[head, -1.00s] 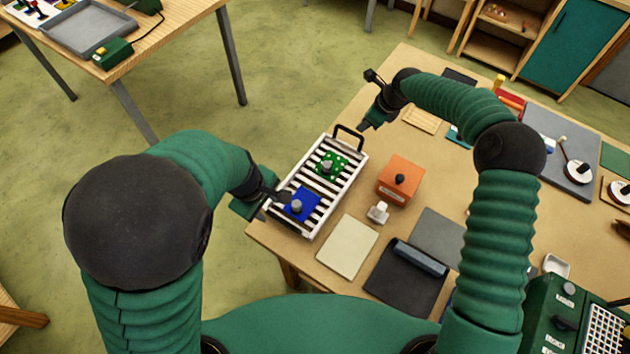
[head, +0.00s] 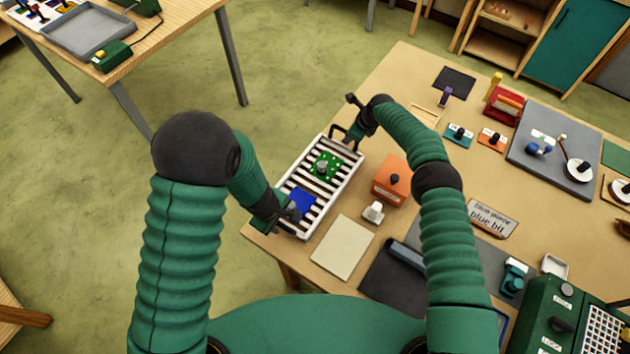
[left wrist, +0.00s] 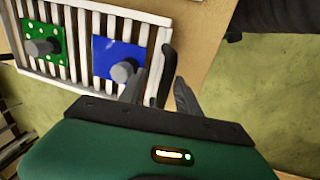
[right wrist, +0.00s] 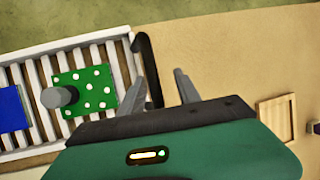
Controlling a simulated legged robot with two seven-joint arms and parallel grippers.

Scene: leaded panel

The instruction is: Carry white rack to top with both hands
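The white slatted rack (head: 334,198) lies near the table's left edge, with a black handle at each end. A green dotted piece (head: 326,167) and a blue piece (head: 303,201), each with a grey knob, lie on it. My left gripper (head: 291,213) is at the near end. In the left wrist view its open fingers (left wrist: 158,92) stand either side of the near handle (left wrist: 166,75). My right gripper (head: 353,131) is at the far end. In the right wrist view its open fingers (right wrist: 158,88) straddle the far handle (right wrist: 147,68); contact is unclear.
An orange box (head: 390,181) and a small white knobbed block (head: 373,211) stand right of the rack. A cream sheet (head: 342,247) and dark mat (head: 392,285) lie nearer me. A grey board (head: 548,150) lies further right. Open floor is to the left.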

